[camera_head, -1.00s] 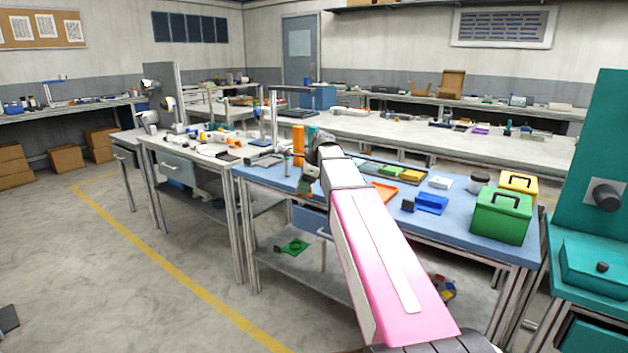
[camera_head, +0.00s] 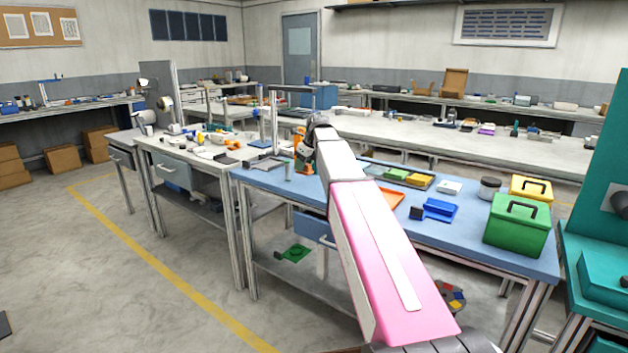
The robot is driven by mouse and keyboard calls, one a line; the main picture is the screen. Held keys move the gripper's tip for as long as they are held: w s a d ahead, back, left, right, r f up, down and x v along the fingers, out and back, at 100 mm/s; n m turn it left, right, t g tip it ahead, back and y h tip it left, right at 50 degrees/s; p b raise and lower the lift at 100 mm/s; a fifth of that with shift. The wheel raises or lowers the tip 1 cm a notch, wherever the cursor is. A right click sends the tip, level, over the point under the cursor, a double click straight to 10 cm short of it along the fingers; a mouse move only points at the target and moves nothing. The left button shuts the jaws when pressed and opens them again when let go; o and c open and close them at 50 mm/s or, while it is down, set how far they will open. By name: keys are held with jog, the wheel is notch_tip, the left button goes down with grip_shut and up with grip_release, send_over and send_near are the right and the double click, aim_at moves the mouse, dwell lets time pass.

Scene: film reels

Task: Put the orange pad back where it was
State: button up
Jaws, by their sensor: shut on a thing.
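My gripper (camera_head: 306,164) is over the left part of the blue-topped table (camera_head: 262,180), pointing down. It is small in view and looks shut, with a bit of orange showing at it. This seems to be the orange pad, mostly hidden by the gripper and wrist; its outline is unclear. A flat orange piece (camera_head: 393,197) lies on the table to the right, partly hidden behind my arm. Behind it is a dark tray (camera_head: 432,186) holding green and yellow pads (camera_head: 418,179). My arm hides the tray's left part.
A blue item (camera_head: 438,210), a white block (camera_head: 449,187), a dark-lidded jar (camera_head: 489,187), and green (camera_head: 516,225) and yellow (camera_head: 531,190) boxes stand to the right. A metal stand (camera_head: 263,120) rises behind my gripper. The table's front middle has bare room.

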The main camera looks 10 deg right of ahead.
jog(key=d, duration=0.1)
jog(key=d+f, duration=0.2)
jog(key=d, duration=0.1)
jog(key=shift+w+f, duration=0.25)
jog(key=shift+f, duration=2)
jog(key=shift+f, duration=0.1)
jog(key=o, duration=0.8)
jog(key=shift+o, duration=0.2)
jog(key=v, duration=1.2)
